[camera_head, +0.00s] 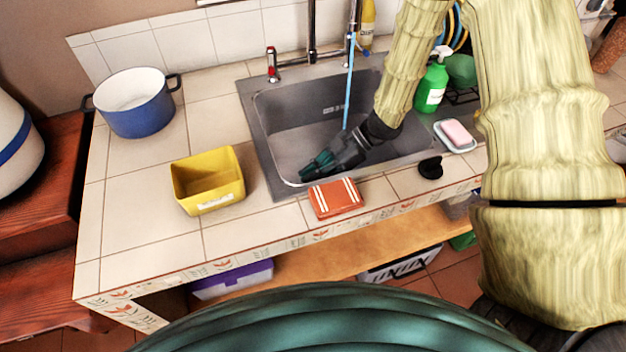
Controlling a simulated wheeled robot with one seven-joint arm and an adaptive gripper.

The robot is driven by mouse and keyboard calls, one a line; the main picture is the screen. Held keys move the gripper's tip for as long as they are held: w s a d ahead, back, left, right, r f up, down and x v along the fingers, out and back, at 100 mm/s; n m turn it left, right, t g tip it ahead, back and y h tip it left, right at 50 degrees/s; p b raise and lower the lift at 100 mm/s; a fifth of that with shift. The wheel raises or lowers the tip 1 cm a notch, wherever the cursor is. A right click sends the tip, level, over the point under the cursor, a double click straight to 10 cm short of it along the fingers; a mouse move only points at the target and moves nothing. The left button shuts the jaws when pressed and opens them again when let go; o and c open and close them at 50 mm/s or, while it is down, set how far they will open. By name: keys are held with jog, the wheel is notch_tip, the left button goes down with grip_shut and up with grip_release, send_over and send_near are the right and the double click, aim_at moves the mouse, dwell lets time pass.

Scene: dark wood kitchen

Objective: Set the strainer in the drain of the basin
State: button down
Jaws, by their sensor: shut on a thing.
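The grey metal basin (285,125) is sunk in the tiled counter. My gripper (311,171) reaches down into it from the right, with its dark teal fingers low near the basin's front left part. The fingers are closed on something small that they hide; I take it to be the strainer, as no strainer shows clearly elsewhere. The drain is not visible, and my gripper and wrist cover part of the basin floor. I cannot tell whether the held thing touches the floor.
A thin light-blue upright streak (348,85) stands behind my wrist. A yellow tub (208,182), blue pot (140,115) and orange cloth (336,198) lie left and front. A black knobbed piece (430,168), soap dish (455,136) and green bottle (431,88) are right.

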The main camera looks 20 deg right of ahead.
jog(key=shift+f, duration=1.3)
jog(key=shift+f, duration=0.1)
jog(key=c, duration=1.6)
grip_release()
jog(key=shift+o, duration=0.2)
jog(key=shift+d+r, duration=0.1)
jog(key=shift+r, duration=0.1)
jog(key=v, duration=0.7)
jog(key=shift+d+r+b, duration=0.1)
jog(key=shift+b, duration=0.2)
